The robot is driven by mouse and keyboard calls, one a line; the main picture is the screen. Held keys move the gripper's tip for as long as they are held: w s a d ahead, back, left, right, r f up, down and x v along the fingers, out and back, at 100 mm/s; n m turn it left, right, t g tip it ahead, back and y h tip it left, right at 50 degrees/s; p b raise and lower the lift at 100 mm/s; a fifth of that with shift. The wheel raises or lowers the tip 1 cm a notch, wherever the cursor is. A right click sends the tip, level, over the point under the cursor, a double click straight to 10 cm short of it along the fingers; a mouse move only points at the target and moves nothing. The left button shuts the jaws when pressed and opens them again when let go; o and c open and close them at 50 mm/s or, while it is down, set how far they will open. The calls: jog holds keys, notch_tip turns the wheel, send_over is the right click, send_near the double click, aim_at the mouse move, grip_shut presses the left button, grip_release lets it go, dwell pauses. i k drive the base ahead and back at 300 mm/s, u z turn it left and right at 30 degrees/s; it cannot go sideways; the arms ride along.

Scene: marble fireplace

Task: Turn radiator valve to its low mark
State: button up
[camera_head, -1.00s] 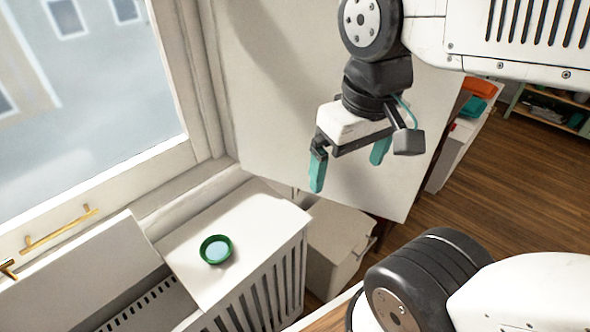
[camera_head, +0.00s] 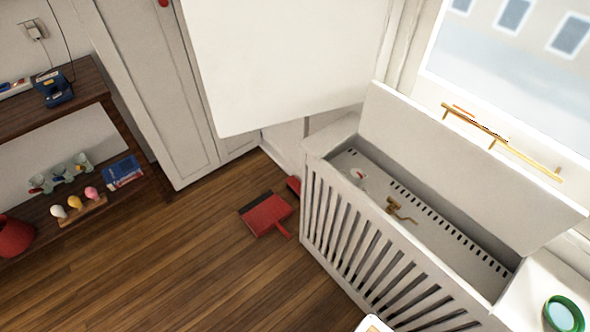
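A white slatted radiator cover (camera_head: 335,250) stands below the window, with its lid (camera_head: 460,165) raised. Inside the opening, near its left end, is a small whitish knob-like part (camera_head: 358,176) with a touch of red, which looks like the radiator valve. A brass-coloured fitting or tool (camera_head: 400,211) lies to the right of it; its exact shape is too small to tell. The valve's marks and setting cannot be read.
A green-rimmed round lens or dish (camera_head: 563,315) rests on the cover's right part. A brass bar (camera_head: 500,142) is at the window sill. A red dustpan (camera_head: 267,213) lies on the wooden floor (camera_head: 190,260) left of the cover. Dark shelves (camera_head: 90,105) stand at left.

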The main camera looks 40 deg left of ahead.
aim_at(355, 176)
jog(key=u, duration=1.15)
jog(key=k, duration=0.45)
jog(key=u, duration=0.6)
jog(key=i, duration=1)
jog(key=z, duration=0.75)
